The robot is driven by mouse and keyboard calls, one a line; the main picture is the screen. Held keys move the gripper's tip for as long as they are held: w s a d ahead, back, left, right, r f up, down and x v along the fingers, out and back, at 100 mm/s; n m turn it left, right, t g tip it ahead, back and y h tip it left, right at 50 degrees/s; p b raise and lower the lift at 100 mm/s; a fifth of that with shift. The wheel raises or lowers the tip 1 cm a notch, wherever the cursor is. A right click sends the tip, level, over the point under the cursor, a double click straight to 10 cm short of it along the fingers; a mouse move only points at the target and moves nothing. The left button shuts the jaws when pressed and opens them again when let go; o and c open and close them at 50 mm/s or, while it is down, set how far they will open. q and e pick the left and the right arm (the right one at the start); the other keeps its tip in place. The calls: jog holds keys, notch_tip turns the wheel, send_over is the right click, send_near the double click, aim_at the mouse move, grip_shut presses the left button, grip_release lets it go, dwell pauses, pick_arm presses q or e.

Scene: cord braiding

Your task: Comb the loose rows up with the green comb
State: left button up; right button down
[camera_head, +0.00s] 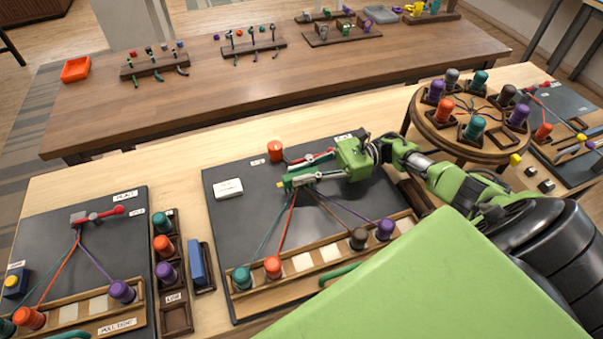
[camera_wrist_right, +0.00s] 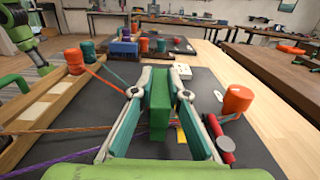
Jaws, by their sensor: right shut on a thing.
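My right gripper (camera_head: 292,180) is over the middle dark board (camera_head: 228,215), near the clamp with a red handle (camera_head: 318,158). In the right wrist view its two fingers (camera_wrist_right: 164,72) are closed on the upright green comb (camera_wrist_right: 159,105). The comb's lower end is hard to make out against the board. Teal, red, brown and purple cords fan out from under the gripper to a teal spool (camera_head: 241,279), an orange spool (camera_head: 272,267), a brown spool (camera_head: 358,239) and a purple spool (camera_head: 384,230). The gripper hides where the cords meet. My left gripper does not show.
A second board (camera_head: 110,235) with cords lies left, beside a spool rack (camera_head: 166,250) and a blue block (camera_head: 197,263). A white block (camera_head: 228,188) and an orange spool (camera_head: 275,151) are on or beside the middle board. A round spool stand (camera_head: 430,125) is at right.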

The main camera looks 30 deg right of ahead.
jog(key=shift+s+a+r+p, duration=0.15)
jog(key=shift+r+p, duration=0.6)
jog(key=shift+r, duration=0.55)
jog(key=shift+s+d+r+p, duration=0.15)
jog(key=shift+r+p, duration=0.6)
jog(key=shift+r, duration=0.55)
jog(key=shift+s+a+r+p, duration=0.15)
jog(key=shift+r+p, duration=0.6)
jog(key=shift+r, duration=0.55)
jog(key=w+a+f+m+t+h, duration=0.1)
jog(key=a+f+m+t, duration=0.15)
jog(key=a, duration=0.45)
jog(key=w+a+f+m+t+h, duration=0.1)
jog(key=a+f+t, duration=0.15)
jog(key=a, duration=0.45)
jog(key=a+r+m+t+h, duration=0.4)
jog(key=r+t, duration=0.1)
jog(key=s+d+r+m+t+h, duration=0.4)
jog(key=d+r+m+h, duration=0.4)
jog(key=r+h, duration=0.3)
jog(key=shift+d+h, duration=0.25)
jog(key=shift+h, duration=0.05)
